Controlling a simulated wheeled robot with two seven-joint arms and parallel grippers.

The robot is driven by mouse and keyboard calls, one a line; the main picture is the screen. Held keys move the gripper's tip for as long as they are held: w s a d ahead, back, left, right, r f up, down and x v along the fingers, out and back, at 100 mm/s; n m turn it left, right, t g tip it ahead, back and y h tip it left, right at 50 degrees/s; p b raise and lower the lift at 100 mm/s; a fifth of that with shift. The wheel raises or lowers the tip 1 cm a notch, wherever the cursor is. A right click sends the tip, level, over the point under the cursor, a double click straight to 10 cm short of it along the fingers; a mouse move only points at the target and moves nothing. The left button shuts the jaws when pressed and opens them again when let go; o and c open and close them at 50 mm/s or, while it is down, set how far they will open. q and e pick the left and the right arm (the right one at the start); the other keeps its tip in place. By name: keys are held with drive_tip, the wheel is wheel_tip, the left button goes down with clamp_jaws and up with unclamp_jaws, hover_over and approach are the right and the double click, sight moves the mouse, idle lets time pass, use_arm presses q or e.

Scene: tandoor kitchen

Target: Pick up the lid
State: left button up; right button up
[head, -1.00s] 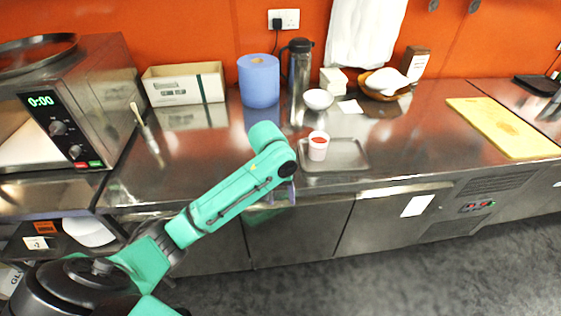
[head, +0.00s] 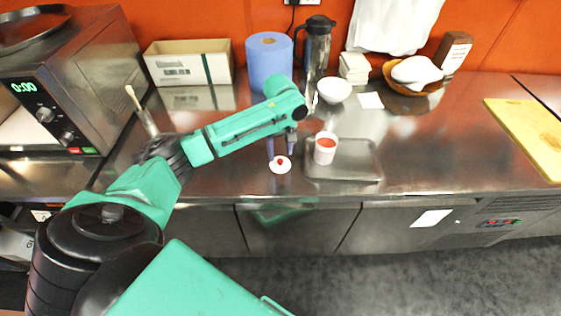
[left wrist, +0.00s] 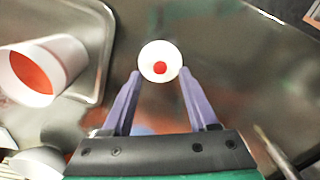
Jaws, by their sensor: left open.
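The lid is a small white disc with a red knob (head: 280,165). It lies flat on the steel counter near the front edge, left of the tray. In the left wrist view the lid (left wrist: 160,62) is just beyond and between the purple fingertips. My left gripper (head: 281,146) is open and empty above the counter, close to the lid; its fingers also show in the left wrist view (left wrist: 158,80). I cannot tell whether the fingers touch the lid. My right gripper is not in view.
A white cup with red contents (head: 325,148) stands on the grey tray (head: 350,178) right of the lid. A blue paper roll (head: 268,62), a steel flask (head: 317,50) and a white bowl (head: 334,90) stand behind. A brush (head: 143,112) stands at left. The counter right of the tray is clear.

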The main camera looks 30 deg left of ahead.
sight(280, 160)
use_arm(q)
drive_tip(key=f, duration=0.3)
drive_tip(key=shift+w+a+f+p, duration=0.1)
drive_tip(key=shift+w+p, duration=0.1)
drive_tip(key=shift+p, duration=0.1)
drive_tip(key=shift+s+f, duration=0.1)
drive_tip(key=shift+f, duration=0.1)
drive_tip(key=shift+s, duration=0.15)
drive_tip(key=c, duration=0.6)
clamp_jaws()
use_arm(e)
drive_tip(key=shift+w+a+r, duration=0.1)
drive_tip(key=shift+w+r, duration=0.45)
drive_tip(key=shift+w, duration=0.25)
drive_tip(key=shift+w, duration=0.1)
use_arm(q)
drive_tip(key=shift+r, duration=0.1)
